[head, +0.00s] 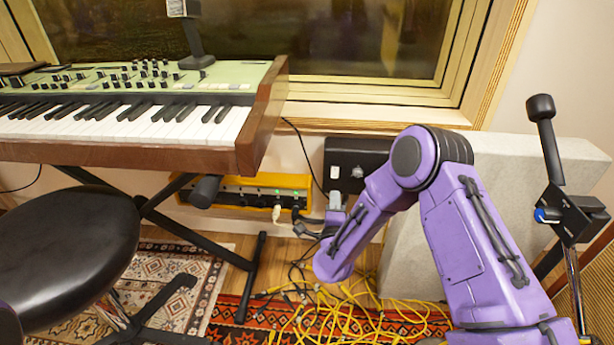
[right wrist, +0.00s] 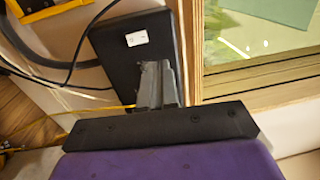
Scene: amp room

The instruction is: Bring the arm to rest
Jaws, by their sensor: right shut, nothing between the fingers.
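My right arm (head: 465,240) is purple and bent, coming in from the lower right in the head view. My right gripper (head: 335,200) is small and grey there, in front of the lower part of a black wall box (head: 348,150). In the right wrist view its fingers (right wrist: 160,84) are together with nothing between them. The black box (right wrist: 125,48) stands behind the fingertips; I cannot tell whether they touch it. My left gripper is not in view.
A keyboard (head: 140,112) on a black stand is at left, with a round black stool (head: 65,255) before it. A yellow multi-socket box (head: 235,190) sits below. Yellow cables (head: 345,320) lie tangled on the floor. A grey block (head: 400,255) and a microphone stand (head: 552,150) are at right.

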